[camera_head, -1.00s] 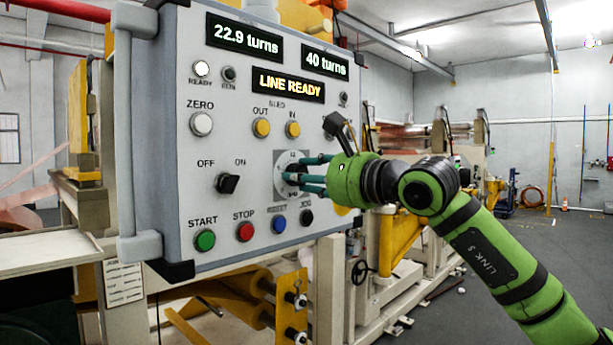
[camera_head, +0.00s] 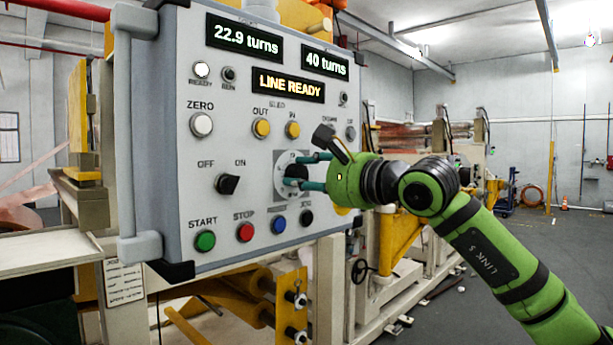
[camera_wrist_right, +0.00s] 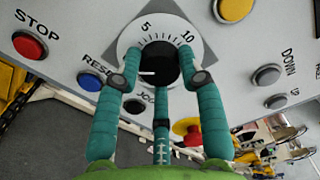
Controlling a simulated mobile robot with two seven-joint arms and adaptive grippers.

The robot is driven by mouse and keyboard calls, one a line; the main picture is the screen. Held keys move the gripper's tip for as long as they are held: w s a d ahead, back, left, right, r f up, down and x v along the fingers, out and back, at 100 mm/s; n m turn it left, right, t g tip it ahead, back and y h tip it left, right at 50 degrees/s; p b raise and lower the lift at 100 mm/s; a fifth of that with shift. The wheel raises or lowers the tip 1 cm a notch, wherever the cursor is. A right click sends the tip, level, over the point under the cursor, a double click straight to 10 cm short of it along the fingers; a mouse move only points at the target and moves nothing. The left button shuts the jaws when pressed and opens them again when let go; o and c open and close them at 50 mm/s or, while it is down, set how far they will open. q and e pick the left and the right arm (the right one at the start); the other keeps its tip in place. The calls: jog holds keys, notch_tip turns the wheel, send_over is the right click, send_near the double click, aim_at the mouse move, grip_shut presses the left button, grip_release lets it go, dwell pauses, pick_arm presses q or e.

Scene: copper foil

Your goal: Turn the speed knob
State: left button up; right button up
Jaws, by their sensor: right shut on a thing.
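The speed knob is a black round knob (camera_wrist_right: 158,66) on a white dial with tick marks and the numbers 5 and 10, in the right wrist view. A white pointer line on it points left there. In the head view the knob (camera_head: 294,173) shows in part behind the fingers, on the grey control panel (camera_head: 180,255). My right gripper (camera_wrist_right: 159,77) has its teal fingers closed around the knob, and it also shows in the head view (camera_head: 299,172). My left gripper is not in view.
The panel carries an OFF/ON switch (camera_head: 228,184), a green START button (camera_head: 205,240), a red STOP button (camera_head: 245,232) and a blue RESET button (camera_head: 279,224) near the knob. Displays above read 22.9 turns, 40 turns and LINE READY.

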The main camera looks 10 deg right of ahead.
jog(key=shift+w+d, duration=0.1)
jog(key=o, duration=1.1)
jog(key=shift+c, duration=0.2)
jog(key=shift+o, duration=0.4)
jog(key=shift+w+f, duration=0.1)
jog(key=v, duration=1.2)
